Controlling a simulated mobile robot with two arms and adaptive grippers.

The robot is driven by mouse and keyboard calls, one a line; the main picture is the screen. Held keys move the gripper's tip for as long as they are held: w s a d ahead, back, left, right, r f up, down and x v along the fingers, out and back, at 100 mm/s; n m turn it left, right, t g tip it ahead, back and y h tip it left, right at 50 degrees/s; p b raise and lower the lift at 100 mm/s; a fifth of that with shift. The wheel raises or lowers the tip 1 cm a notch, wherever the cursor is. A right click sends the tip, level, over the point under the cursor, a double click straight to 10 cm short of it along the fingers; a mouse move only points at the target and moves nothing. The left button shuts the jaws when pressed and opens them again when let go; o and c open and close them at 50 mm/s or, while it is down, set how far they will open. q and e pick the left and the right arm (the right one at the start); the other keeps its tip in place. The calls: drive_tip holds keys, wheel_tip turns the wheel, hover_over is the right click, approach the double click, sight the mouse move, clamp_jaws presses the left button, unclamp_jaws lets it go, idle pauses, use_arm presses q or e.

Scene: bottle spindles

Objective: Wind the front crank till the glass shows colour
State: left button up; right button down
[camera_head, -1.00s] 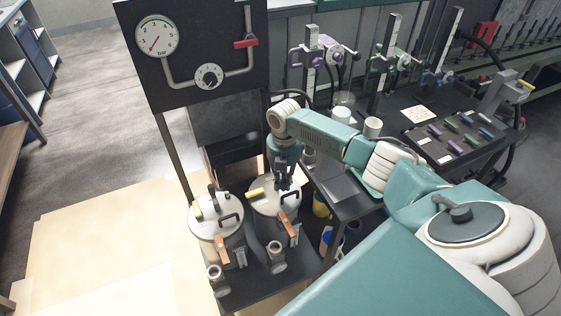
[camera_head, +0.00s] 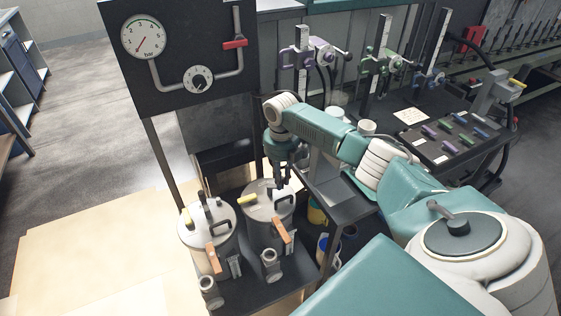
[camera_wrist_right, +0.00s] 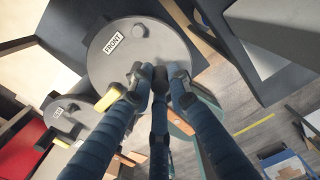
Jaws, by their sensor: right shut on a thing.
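Two grey lidded pots stand side by side on a low dark stand. The right-hand pot's lid (camera_head: 262,207) carries a FRONT label (camera_wrist_right: 114,43) in the right wrist view. My right gripper (camera_head: 284,186) points down over this lid's far right part. Its fingers (camera_wrist_right: 164,77) are shut on a dark upright crank knob, mostly hidden between them. A yellow grip (camera_head: 248,199) and an orange-brown handle (camera_head: 281,230) are also on this pot. A grey round fitting (camera_head: 270,262), possibly the sight glass, sits at its near side; I see no colour in it. My left gripper is out of view.
The other pot (camera_head: 207,223) stands close on the left with its own crank knob. A gauge panel (camera_head: 180,50) rises behind. A dark side table (camera_head: 345,205) stands right of the pots, with bottles below. Pale floor boards (camera_head: 90,250) lie clear at left.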

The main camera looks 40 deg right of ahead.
drive_tip(key=shift+w+d+n, duration=0.2)
drive_tip(key=shift+n, duration=0.3)
drive_tip(key=c, duration=1.6)
unclamp_jaws()
drive_tip(key=shift+c, duration=0.2)
wheel_tip(320, 180, up, 12)
